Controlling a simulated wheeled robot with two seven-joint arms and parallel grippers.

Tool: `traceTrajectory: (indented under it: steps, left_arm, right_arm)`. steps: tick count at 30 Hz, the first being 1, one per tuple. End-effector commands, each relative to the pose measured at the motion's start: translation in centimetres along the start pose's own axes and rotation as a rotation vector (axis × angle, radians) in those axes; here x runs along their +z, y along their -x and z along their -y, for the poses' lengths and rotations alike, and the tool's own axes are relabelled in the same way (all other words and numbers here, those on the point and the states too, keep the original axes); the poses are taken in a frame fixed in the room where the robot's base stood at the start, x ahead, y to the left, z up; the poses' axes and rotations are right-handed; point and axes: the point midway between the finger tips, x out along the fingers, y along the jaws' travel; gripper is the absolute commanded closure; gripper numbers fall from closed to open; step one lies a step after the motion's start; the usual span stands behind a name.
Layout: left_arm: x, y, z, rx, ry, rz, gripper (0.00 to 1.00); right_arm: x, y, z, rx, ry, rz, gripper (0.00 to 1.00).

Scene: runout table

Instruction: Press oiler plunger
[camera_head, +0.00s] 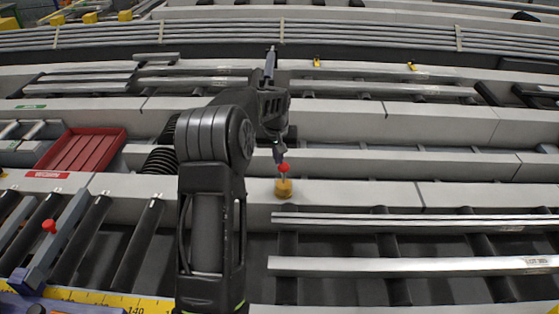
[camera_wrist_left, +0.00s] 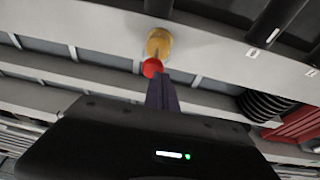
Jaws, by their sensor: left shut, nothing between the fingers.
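The oiler is a small brass-yellow cylinder (camera_head: 284,188) on the light grey beam, with a red plunger knob (camera_head: 283,168) on a thin stem above it. My left gripper (camera_head: 280,152) is shut and empty, with its tips right at the red knob. In the left wrist view the brass body (camera_wrist_left: 159,43) and the red knob (camera_wrist_left: 152,68) show just beyond the dark fingers (camera_wrist_left: 161,85). The fingertips overlap the knob's edge in the picture; I cannot tell whether they touch it. My right gripper is not in view.
A red tray (camera_head: 84,150) lies at the left, beside a black coiled hose (camera_head: 160,160). Metal bars (camera_head: 410,264) lie over dark rollers at the front right. Another red knob (camera_head: 49,226) stands at the far left, near a yellow scale (camera_head: 110,298).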

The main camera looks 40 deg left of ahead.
Motion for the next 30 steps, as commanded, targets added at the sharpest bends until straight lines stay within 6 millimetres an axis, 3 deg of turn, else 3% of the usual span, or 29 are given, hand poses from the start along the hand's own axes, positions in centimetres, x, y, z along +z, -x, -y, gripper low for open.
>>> traceTrajectory:
  steps: [9, 15, 30]
  left_arm:
    - [-0.2, 6.9, -0.1, 0.004, -0.001, -0.006, 1.00]
    - [-0.1, 9.8, -0.1, 0.002, -0.001, -0.002, 1.00]
    - [-0.1, 10.5, -0.1, 0.002, -0.001, 0.000, 1.00]
  right_arm:
    - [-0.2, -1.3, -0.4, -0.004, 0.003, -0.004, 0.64]
    - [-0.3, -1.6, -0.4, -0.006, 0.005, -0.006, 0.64]
    - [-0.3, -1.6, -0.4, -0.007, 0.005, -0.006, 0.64]
